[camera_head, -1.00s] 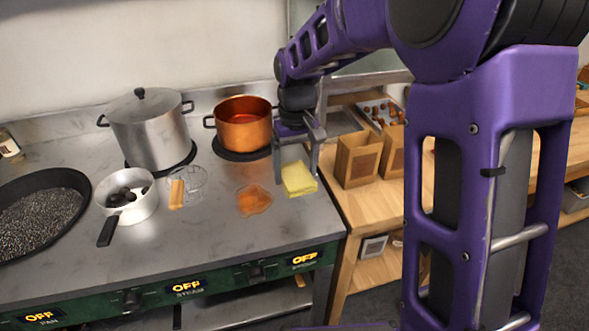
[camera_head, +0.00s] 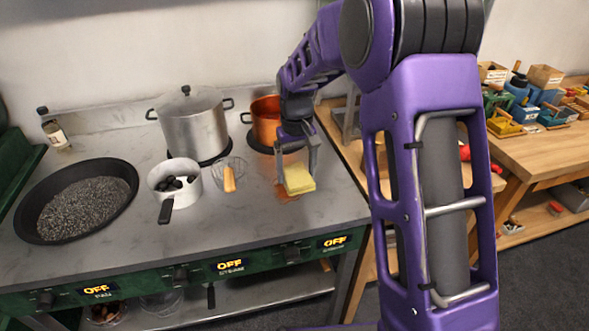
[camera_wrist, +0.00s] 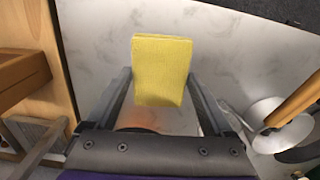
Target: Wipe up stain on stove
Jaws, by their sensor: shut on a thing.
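My gripper (camera_head: 298,170) is shut on a yellow sponge (camera_head: 299,179) at the right part of the stove top (camera_head: 240,225). The sponge also shows between the fingers in the wrist view (camera_wrist: 161,70). An orange-brown stain (camera_head: 283,194) lies on the stove under and beside the sponge, partly hidden by it. I cannot tell whether the sponge touches the surface.
A copper pot (camera_head: 264,123) stands just behind my gripper. A whisk with a wooden handle (camera_head: 229,178), a white saucepan (camera_head: 174,184), a steel stockpot (camera_head: 193,125) and a black pan (camera_head: 78,200) stand to the left. The stove front is clear.

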